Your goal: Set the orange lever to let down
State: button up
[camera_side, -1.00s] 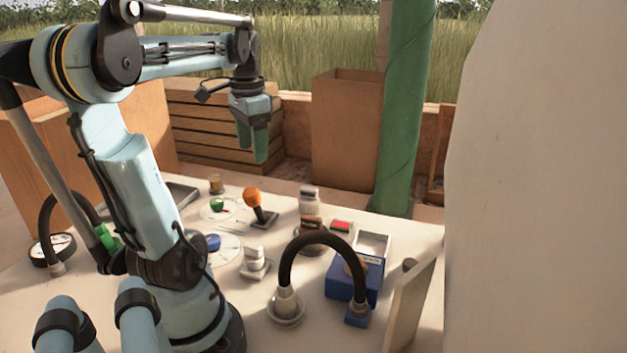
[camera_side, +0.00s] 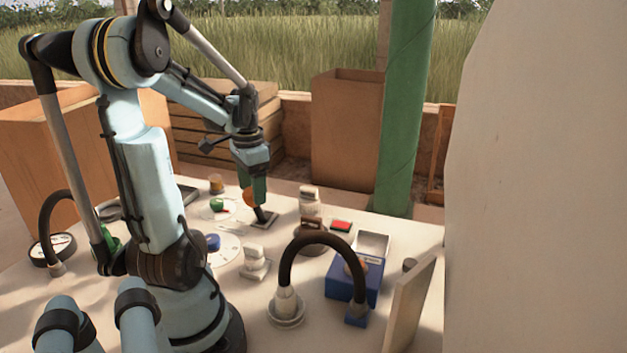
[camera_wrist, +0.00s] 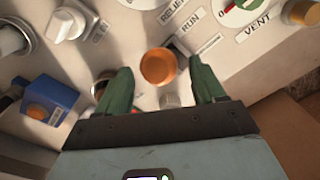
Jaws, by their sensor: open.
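The orange lever knob (camera_wrist: 158,67) sits between the two green fingers of my gripper (camera_wrist: 160,88) in the wrist view. The fingers stand apart, with a visible gap on each side of the knob. In the side view my gripper (camera_side: 258,196) is lowered at the lever. It covers part of the orange knob (camera_side: 248,198). The lever's dark stem leans from its base plate (camera_side: 265,221) on the panel. The lever's own position label cannot be read; labels near it in the wrist view read RELIEF, RUN and VENT.
A blue box with an orange button (camera_side: 352,279) and a black curved hose (camera_side: 318,240) stand to the right. A white switch (camera_side: 255,262), a blue knob (camera_side: 213,242) and a dial with a green knob (camera_side: 217,205) are nearby. A red button (camera_side: 341,226) sits right of the lever.

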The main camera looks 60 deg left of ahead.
jog(key=shift+f, duration=0.6)
jog(key=shift+c, duration=0.2)
grip_shut()
